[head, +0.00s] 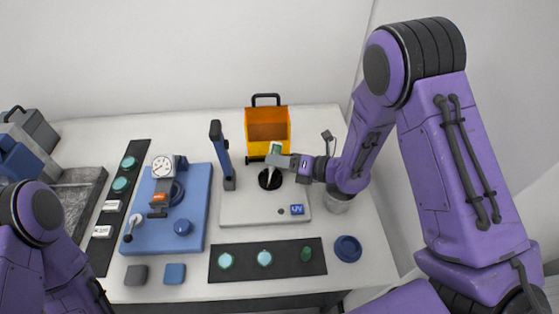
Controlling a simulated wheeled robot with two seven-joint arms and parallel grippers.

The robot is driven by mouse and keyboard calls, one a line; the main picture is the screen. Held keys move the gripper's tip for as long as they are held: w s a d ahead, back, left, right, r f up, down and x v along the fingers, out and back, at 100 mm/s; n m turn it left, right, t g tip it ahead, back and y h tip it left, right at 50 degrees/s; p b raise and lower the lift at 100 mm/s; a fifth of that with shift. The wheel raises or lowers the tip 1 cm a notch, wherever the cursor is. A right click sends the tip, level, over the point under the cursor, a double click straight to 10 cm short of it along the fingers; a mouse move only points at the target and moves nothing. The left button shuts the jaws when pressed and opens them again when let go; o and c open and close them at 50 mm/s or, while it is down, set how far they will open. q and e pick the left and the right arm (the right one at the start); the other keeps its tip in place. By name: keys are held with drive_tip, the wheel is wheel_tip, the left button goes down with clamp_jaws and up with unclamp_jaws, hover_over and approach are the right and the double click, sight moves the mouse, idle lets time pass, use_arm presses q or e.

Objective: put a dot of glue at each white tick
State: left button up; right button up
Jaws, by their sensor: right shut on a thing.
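My right gripper (277,161) is shut on a small green and white glue bottle (276,148), held upright with its pale nozzle pointing down. The nozzle is over a round black piece (269,180) on the light grey base plate (240,211). I cannot tell whether the tip touches the black piece.
An orange box (268,124) stands behind the plate, and a dark blue post (221,155) stands at its left. A blue plate (197,213) carries a dial gauge (163,166). A black mat (243,265) with several green discs lies in front. A blue dish (348,248) sits right.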

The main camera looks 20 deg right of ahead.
idle(0.3)
drive_tip(key=shift+r+p, duration=0.85)
drive_tip(key=shift+r, duration=0.95)
